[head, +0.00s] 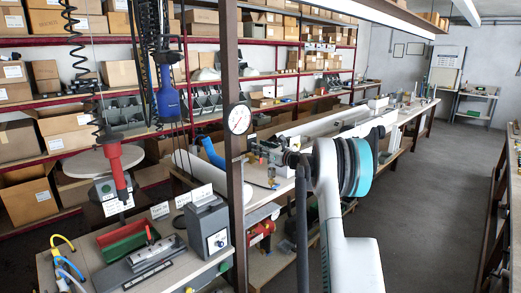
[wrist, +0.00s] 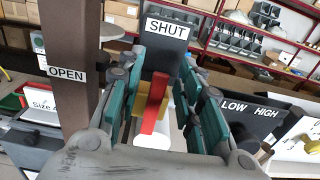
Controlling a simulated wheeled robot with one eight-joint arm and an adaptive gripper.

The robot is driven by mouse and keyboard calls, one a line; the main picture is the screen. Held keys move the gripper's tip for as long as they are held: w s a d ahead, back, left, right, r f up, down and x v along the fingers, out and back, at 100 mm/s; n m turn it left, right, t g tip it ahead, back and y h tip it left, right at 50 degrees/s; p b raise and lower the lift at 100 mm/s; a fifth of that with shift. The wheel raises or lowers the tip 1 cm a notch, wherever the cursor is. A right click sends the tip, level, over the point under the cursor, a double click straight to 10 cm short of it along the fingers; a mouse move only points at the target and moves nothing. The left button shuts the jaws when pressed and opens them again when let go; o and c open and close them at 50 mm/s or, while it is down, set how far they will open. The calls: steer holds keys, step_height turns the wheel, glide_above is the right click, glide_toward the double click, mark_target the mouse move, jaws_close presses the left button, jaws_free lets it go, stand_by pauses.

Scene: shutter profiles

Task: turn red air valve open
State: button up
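In the wrist view a red valve lever (wrist: 152,103) stands nearly upright, tilted slightly right at its top, over a yellow valve body (wrist: 155,113). My gripper (wrist: 172,70) is open, with one teal-padded finger on each side of the lever. Gaps show between the lever and both pads. A "SHUT" sign (wrist: 167,27) is behind the lever, and an "OPEN" sign (wrist: 67,74) is on the brown post to the left. In the head view my gripper (head: 271,151) is beyond my wrist, just right of the post; I cannot make out the lever there.
The brown post (head: 233,120) carries a round gauge (head: 239,119) and stands close to my gripper's left. A dark box marked "LOW HIGH" (wrist: 250,112) is right of the fingers. The bench left of the post holds a green tray (head: 128,236) and tools. The right aisle floor is clear.

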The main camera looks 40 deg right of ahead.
steer(key=shift+w, duration=0.15)
steer(key=shift+c, duration=0.5)
jaws_close()
steer(key=shift+a+n, duration=0.2)
steer(key=shift+n, duration=0.1)
steer(key=a+n+b, duration=0.1)
steer(key=n, duration=0.1)
steer(key=a+n+b, duration=0.1)
steer(key=n, duration=0.1)
steer(key=shift+a+f, duration=0.2)
steer(key=shift+f, duration=0.15)
steer(key=shift+s+a+f+n+b, duration=0.1)
steer(key=shift+a+f+n+b, duration=0.25)
steer(key=shift+n, duration=0.65)
steer(key=shift+s+a+f+n+b, duration=0.1)
steer(key=shift+a+f+n+b, duration=0.3)
steer(key=shift+n, duration=0.6)
steer(key=shift+a+f+n+b, duration=0.2)
steer(key=shift+a+n, duration=0.25)
steer(key=shift+n, duration=0.55)
